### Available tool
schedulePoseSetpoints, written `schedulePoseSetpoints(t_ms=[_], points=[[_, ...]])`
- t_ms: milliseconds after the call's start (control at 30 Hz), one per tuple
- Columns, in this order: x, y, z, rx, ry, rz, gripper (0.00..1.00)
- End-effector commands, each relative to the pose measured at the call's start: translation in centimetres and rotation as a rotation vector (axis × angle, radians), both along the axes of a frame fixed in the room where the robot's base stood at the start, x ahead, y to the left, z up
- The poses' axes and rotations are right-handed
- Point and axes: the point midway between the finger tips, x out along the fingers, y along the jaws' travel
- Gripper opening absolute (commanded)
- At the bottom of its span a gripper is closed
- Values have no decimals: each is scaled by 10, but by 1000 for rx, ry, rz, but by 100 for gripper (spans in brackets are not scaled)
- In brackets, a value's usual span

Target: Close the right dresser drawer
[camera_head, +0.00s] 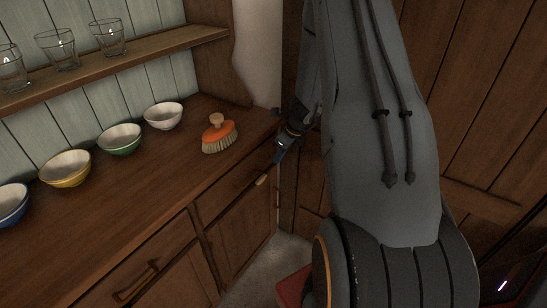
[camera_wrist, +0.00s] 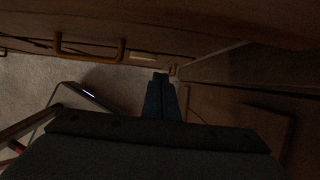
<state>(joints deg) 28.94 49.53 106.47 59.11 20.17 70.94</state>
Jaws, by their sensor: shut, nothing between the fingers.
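The brown wooden dresser (camera_head: 110,200) fills the left of the head view. Its right drawer (camera_head: 228,192) is under the counter's right end, with a small brass pull (camera_head: 262,180). Its front looks near flush with the dresser face; I cannot tell whether a small gap is left. My gripper (camera_head: 279,157) is shut and empty, close to the dresser's right front corner, just right of and above the pull. In the wrist view my gripper (camera_wrist: 160,76) points at the dark wooden front, close to it; contact is unclear.
A brush (camera_head: 219,133) and several bowls (camera_head: 120,138) stand on the counter. Glasses (camera_head: 108,37) stand on the shelf. The left drawer's handle (camera_head: 137,282) shows below. A wooden panel wall (camera_head: 480,110) stands right of my arm. Bare grey floor (camera_head: 262,262) lies before the dresser.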

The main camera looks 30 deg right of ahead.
Motion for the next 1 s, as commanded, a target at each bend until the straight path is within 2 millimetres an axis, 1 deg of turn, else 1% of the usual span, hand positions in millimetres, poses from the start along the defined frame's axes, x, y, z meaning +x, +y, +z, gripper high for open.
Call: schedulePoseSetpoints(t_ms=[33,200,400,533,767,867,967,1000], points=[[0,-2,13,-4,-7,3,0],[-15,-13,44,-6,-6,-8,0],[-25,-18,71,-4,-4,-8,0],[-29,-19,81,-5,-4,-7,0],[-30,-18,84,-4,-2,-5,0],[-31,-9,88,-20,-4,48,0],[-39,21,101,-79,-7,241,0],[-45,38,108,-115,-10,364,0]])
